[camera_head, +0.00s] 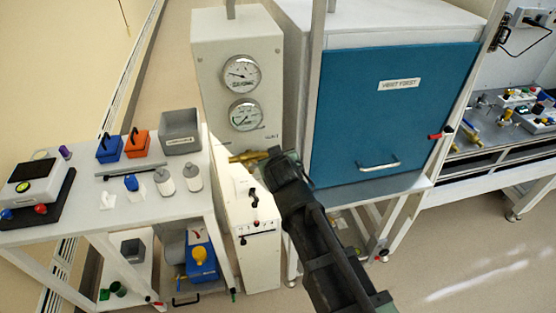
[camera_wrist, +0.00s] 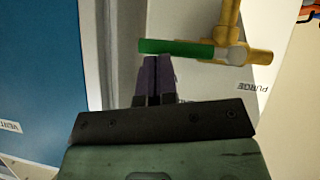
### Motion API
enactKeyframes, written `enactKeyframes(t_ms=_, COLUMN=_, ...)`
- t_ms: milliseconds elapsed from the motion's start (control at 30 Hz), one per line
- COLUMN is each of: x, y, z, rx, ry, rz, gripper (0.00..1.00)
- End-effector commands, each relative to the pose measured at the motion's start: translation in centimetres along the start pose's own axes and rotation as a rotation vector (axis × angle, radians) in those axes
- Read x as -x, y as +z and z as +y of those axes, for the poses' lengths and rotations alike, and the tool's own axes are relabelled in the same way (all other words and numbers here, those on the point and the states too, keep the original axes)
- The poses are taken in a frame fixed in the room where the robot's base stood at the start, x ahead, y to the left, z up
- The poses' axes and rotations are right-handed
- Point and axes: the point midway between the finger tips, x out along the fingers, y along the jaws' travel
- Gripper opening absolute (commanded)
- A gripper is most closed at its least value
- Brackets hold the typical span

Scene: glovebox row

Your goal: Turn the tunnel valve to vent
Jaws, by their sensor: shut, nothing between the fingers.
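The tunnel valve is a brass fitting (camera_head: 250,156) on the white cabinet front below two gauges. In the wrist view its yellow-brass body (camera_wrist: 232,45) carries a green lever (camera_wrist: 175,48) that points left. A label reading PURGE (camera_wrist: 267,95) is beside the valve. My gripper (camera_wrist: 152,60) is shut and empty, its dark fingertips right at the lever's edge. I cannot tell whether they touch it. In the head view my gripper and arm cover part of the cabinet front and the lever is hidden.
A blue door (camera_head: 390,110) labelled VENT FIRST, with a handle (camera_head: 380,165), stands right of the cabinet. A white bench (camera_head: 90,222) with bins and bottles is on the left. Another bench with small parts is at far right. Open floor shows at lower right.

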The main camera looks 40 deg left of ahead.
Motion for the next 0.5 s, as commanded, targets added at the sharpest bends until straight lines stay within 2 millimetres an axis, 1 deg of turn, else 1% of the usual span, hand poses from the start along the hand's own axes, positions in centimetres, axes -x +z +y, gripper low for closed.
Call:
enactKeyframes(t_ms=167, x=1.4, y=-1.7, z=0.8, rx=-0.002, ry=0.003, rz=-0.001, gripper=0.00)
enactKeyframes(t_ms=267, x=2.9, y=-3.4, z=1.6, rx=-0.004, ry=0.006, rz=-0.002, gripper=0.00)
enactKeyframes(t_ms=300, x=3.8, y=-3.8, z=1.9, rx=-0.005, ry=0.007, rz=-0.002, gripper=0.00)
enactKeyframes(t_ms=333, x=4.8, y=-3.3, z=2.0, rx=-0.005, ry=0.007, rz=-0.002, gripper=0.00)
enactKeyframes(t_ms=400, x=7.1, y=-3.2, z=2.2, rx=-0.005, ry=0.006, rz=-0.002, gripper=0.00)
enactKeyframes(t_ms=500, x=9.9, y=-3.1, z=2.5, rx=-0.004, ry=0.006, rz=-0.002, gripper=0.00)
